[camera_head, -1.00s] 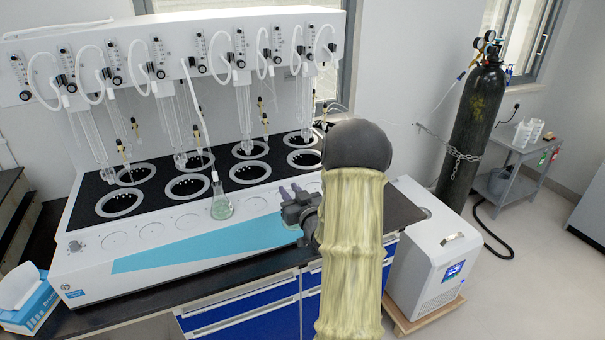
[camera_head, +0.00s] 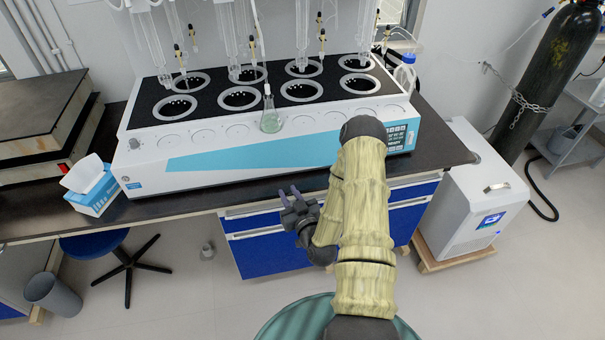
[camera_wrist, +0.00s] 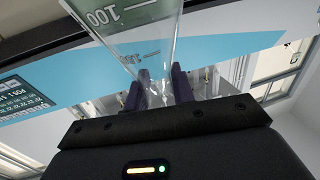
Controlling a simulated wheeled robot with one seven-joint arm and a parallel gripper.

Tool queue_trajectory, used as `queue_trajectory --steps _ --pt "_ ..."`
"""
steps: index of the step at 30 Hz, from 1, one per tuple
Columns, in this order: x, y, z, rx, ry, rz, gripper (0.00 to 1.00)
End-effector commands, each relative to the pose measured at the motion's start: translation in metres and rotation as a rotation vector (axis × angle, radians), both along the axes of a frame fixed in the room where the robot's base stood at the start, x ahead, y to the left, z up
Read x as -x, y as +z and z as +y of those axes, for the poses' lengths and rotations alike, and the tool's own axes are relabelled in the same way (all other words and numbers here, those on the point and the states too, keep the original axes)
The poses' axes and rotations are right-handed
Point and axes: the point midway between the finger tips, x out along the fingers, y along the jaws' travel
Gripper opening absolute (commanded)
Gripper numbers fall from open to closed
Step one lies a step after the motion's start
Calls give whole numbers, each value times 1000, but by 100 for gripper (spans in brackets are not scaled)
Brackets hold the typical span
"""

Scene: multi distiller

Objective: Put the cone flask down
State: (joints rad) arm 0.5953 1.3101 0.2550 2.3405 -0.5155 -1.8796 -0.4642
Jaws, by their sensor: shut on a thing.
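My gripper (camera_head: 289,194) is in front of the counter edge in the head view, below the white and teal distiller (camera_head: 180,176). In the wrist view my gripper (camera_wrist: 158,88) is shut on the cone flask (camera_wrist: 135,35), a clear glass flask with a "100" mark. The fingers close around its narrow neck; its wide part runs up out of the frame. The held flask cannot be made out clearly in the head view. Another conical flask (camera_head: 270,121) with green-tinted contents stands on the distiller's front ledge, below a tube.
The dark counter (camera_head: 195,203) has a narrow bare strip in front of the distiller. A blue and white tissue box (camera_head: 97,193) stands at its left. A clear bottle (camera_head: 404,76) is behind the distiller's right end. A white cabinet unit (camera_head: 470,190) stands right.

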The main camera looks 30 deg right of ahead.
Motion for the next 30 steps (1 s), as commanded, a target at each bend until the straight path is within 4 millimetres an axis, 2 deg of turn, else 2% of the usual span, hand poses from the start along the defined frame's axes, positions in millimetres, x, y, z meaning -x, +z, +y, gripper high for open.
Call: queue_trajectory --steps 1,6,15,20,30 --pt "4 -10 8 -5 4 4 0" --pt "14 -38 34 -9 15 10 0" --pt "30 -79 73 -18 20 14 0" --pt "34 -91 87 -18 17 5 0" --pt "32 -90 89 -6 13 -16 0"
